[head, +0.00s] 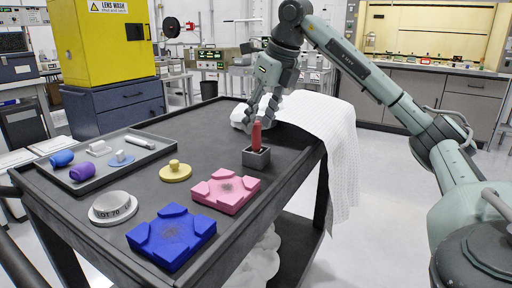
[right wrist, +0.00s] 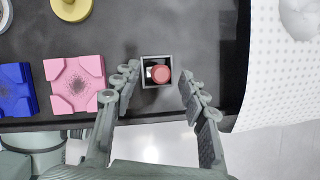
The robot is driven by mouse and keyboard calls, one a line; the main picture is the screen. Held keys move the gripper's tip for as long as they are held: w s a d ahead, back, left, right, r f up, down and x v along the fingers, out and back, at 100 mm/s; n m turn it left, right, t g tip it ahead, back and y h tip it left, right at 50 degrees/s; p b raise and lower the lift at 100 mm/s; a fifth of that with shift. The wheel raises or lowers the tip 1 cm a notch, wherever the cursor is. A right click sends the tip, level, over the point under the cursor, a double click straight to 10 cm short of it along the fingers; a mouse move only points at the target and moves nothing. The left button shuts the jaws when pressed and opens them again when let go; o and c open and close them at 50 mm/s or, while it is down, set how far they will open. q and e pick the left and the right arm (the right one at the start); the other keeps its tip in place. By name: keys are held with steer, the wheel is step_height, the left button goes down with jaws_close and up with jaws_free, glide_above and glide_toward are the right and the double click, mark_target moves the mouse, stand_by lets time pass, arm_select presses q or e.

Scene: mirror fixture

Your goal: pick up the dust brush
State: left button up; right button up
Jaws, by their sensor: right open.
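The dust brush (head: 257,134), seen as a red handle, stands upright in a small dark square holder (head: 256,158) near the right edge of the black table. In the right wrist view the red handle end (right wrist: 161,74) shows inside the square holder (right wrist: 156,86); its bristles are hidden. My right gripper (head: 258,116) is above and beyond the holder in the head view. In the right wrist view its open fingers (right wrist: 160,84) lie on either side of the holder, with nothing held. My left gripper is not in view.
A pink block (head: 226,191) and blue block (head: 171,237) lie left of the holder. A yellow knobbed disc (head: 175,172), a grey labelled puck (head: 113,208) and a tray (head: 101,179) of small parts are farther left. A white cloth (head: 318,125) drapes over the table's right edge.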

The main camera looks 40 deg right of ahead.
steer(key=shift+x, duration=1.3)
jaws_close()
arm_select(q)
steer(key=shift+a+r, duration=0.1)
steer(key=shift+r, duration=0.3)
arm_select(e)
steer(key=shift+r, duration=0.15)
